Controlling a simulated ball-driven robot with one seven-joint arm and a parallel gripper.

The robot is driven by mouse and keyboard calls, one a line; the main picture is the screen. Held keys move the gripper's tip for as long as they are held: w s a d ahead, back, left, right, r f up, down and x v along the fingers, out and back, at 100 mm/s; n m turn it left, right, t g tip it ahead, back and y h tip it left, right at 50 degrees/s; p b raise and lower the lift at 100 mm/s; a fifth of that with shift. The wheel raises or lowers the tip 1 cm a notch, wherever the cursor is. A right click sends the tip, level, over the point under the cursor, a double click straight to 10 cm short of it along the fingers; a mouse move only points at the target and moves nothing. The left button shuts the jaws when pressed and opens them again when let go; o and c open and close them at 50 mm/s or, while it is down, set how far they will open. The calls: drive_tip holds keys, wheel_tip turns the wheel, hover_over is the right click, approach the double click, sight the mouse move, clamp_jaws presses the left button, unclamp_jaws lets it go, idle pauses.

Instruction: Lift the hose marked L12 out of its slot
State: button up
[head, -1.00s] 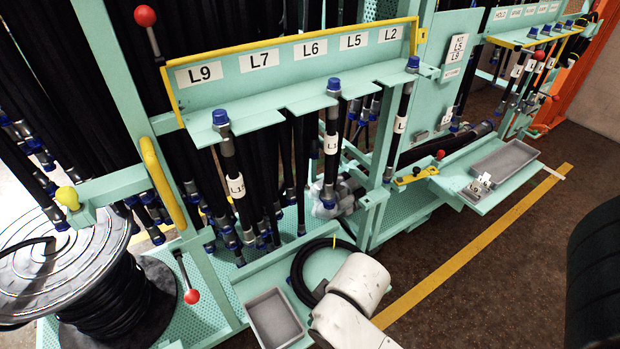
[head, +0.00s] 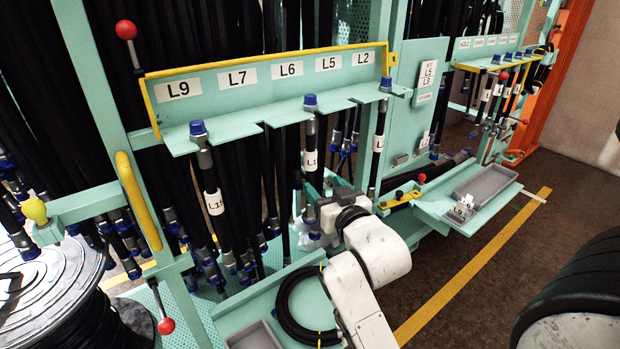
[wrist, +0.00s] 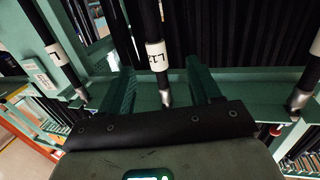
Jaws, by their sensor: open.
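The hose marked L12 (wrist: 163,57) is black with a white tag and a metal end, and it stands in the middle of the wrist view. In the head view it is the middle of three hoses hanging at the front rail (head: 310,130); its blue cap is above the rail, and its tag there is only partly readable. My gripper (wrist: 162,82) is open, with one dark green finger on each side of the hose below its tag in the picture. No finger visibly touches it. In the head view my gripper (head: 318,190) is beside the lower part of this hose.
The hose marked L15 (head: 213,200) hangs to the left and another tagged hose (head: 379,145) to the right, both close by. The label rail (head: 220,95) runs above. A coiled hose (head: 290,310) and grey trays lie below.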

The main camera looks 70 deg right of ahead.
sight(313, 163)
drive_tip(key=shift+h, duration=0.3)
drive_tip(key=w+d, duration=0.1)
drive_tip(key=d, duration=0.1)
drive_tip(key=w+d+r+p, duration=0.1)
drive_tip(key=w+d, duration=0.1)
drive_tip(key=shift+d, duration=0.1)
drive_tip(key=shift+p+x, duration=0.6)
drive_tip(key=shift+x, duration=2.35)
drive_tip(key=shift+t, duration=0.3)
drive_tip(key=shift+r, duration=0.1)
clamp_jaws()
